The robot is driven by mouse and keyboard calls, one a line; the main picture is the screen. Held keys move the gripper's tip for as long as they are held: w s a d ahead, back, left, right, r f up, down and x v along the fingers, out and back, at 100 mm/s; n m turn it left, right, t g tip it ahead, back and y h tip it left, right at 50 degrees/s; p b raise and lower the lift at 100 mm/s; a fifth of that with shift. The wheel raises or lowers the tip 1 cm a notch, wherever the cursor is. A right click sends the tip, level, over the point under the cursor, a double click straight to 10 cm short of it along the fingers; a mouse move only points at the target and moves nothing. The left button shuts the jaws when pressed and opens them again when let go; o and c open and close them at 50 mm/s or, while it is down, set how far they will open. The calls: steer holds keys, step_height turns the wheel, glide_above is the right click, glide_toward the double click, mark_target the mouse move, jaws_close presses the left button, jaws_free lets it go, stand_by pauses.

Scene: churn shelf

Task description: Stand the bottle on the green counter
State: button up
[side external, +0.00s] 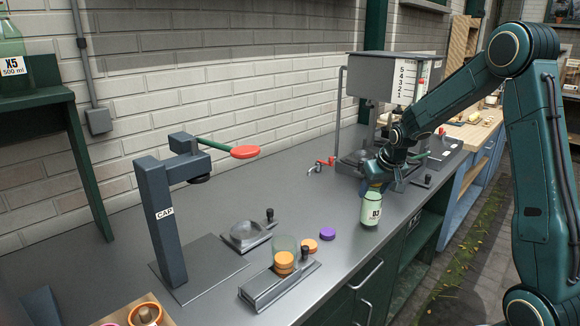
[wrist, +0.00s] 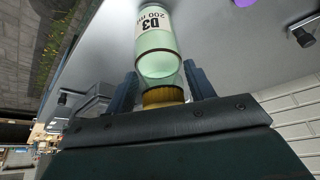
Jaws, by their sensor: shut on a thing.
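The bottle (side external: 371,210) is pale green and labelled D3; the wrist view shows it too (wrist: 158,48), with "200 ml" on the label and an amber cap (wrist: 163,97). My gripper (side external: 374,187) is shut on the bottle's upper part, with one finger on each side in the wrist view (wrist: 160,84). The bottle is upright in the side view, close to the counter's front edge. I cannot tell whether its base touches the top. The counter (side external: 325,185) has a grey top over dark green cabinets.
A capping press (side external: 163,215) with a red-knobbed lever stands left. A holder (side external: 280,287) with a glass and amber caps, a loose amber cap (side external: 310,246) and a purple cap (side external: 327,233) lie left of the bottle. A filling machine (side external: 380,80) stands behind.

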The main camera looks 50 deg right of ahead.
steer(key=shift+f, duration=0.3)
stand_by(0.4)
steer(key=o, duration=1)
steer(key=c, duration=0.3)
steer(key=shift+r, duration=0.1)
steer(key=shift+r, duration=3.9)
steer(key=shift+a+r, duration=0.1)
